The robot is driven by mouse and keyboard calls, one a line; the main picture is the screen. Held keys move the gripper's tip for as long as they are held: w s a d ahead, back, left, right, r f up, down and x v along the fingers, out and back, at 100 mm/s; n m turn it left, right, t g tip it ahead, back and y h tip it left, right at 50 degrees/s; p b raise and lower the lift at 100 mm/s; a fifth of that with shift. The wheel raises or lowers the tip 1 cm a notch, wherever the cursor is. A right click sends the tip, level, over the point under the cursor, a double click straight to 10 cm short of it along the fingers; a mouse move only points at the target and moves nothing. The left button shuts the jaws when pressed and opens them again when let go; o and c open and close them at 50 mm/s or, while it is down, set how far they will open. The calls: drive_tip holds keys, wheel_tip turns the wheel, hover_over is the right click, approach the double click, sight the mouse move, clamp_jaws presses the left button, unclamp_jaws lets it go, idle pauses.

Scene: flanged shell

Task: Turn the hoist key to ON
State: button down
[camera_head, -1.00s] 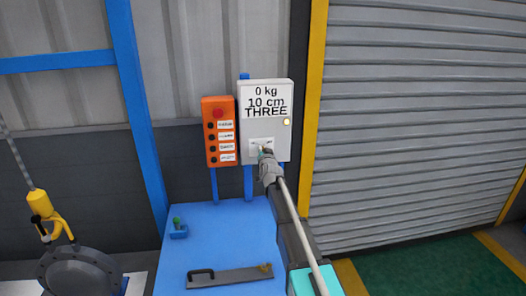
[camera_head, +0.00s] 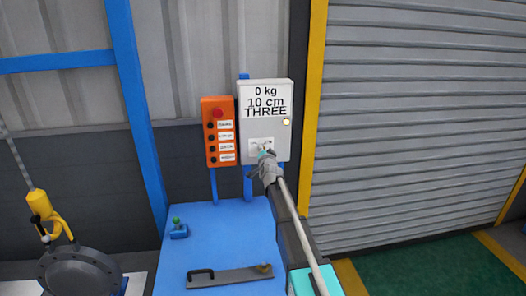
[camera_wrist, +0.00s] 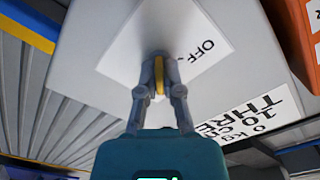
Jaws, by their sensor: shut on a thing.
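The hoist control box (camera_head: 286,148) is a light grey panel on the wall with a display reading "0 kg 10 cm THREE". Its white key label (camera_wrist: 120,58) shows the word "OFF" in the wrist view; any other word is hidden or unreadable. My gripper (camera_wrist: 159,62) is at the label, its two fingers shut on the yellow key (camera_wrist: 159,78). The key stands out from the label's middle. In the head view my gripper (camera_head: 265,156) reaches the lower part of the box and hides the key.
An orange button box (camera_head: 219,108) with a red button hangs just left. Below is a blue table (camera_head: 220,230) with a flat grey handled bar (camera_head: 230,277) and a small blue item with a green top (camera_head: 179,231). A yellow hoist hook (camera_head: 42,204) hangs left.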

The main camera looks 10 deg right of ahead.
drive_tip(key=c, duration=0.8)
unclamp_jaws()
drive_tip(key=s, duration=1.2)
